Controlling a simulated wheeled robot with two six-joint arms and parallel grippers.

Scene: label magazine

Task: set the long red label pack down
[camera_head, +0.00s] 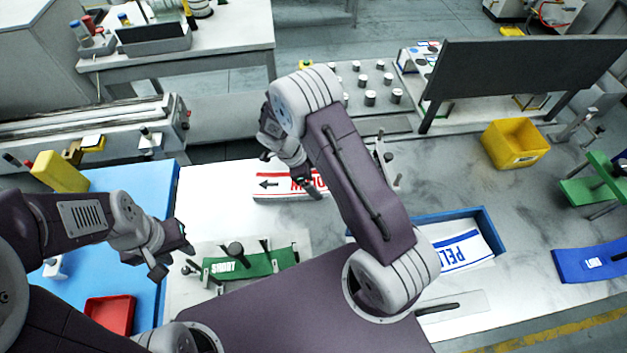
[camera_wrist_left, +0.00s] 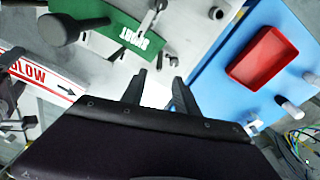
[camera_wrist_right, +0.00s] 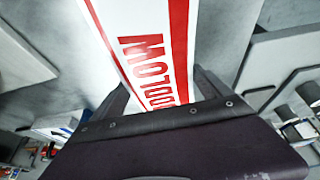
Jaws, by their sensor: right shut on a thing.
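The long red label pack (camera_head: 276,185), white with red bands, red lettering and a black arrow, lies partly behind my right arm in the head view. My right gripper (camera_head: 290,174) is shut on it. In the right wrist view the pack (camera_wrist_right: 145,45) runs between the two fingers (camera_wrist_right: 162,92) and out past them. It also shows at the left of the left wrist view (camera_wrist_left: 45,80). I cannot tell whether it touches the bench. My left gripper (camera_head: 171,258) is open and empty, its fingers (camera_wrist_left: 160,88) apart above the bench near the blue mat.
A green pack (camera_head: 240,266) sits in a clamp fixture beside my left gripper. A blue tray (camera_head: 488,220) holds a blue-lettered pack (camera_head: 460,252). A red tray (camera_head: 108,315) stands on the blue mat (camera_head: 148,182). A yellow bin (camera_head: 515,145) and a dark panel (camera_head: 520,75) stand behind.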

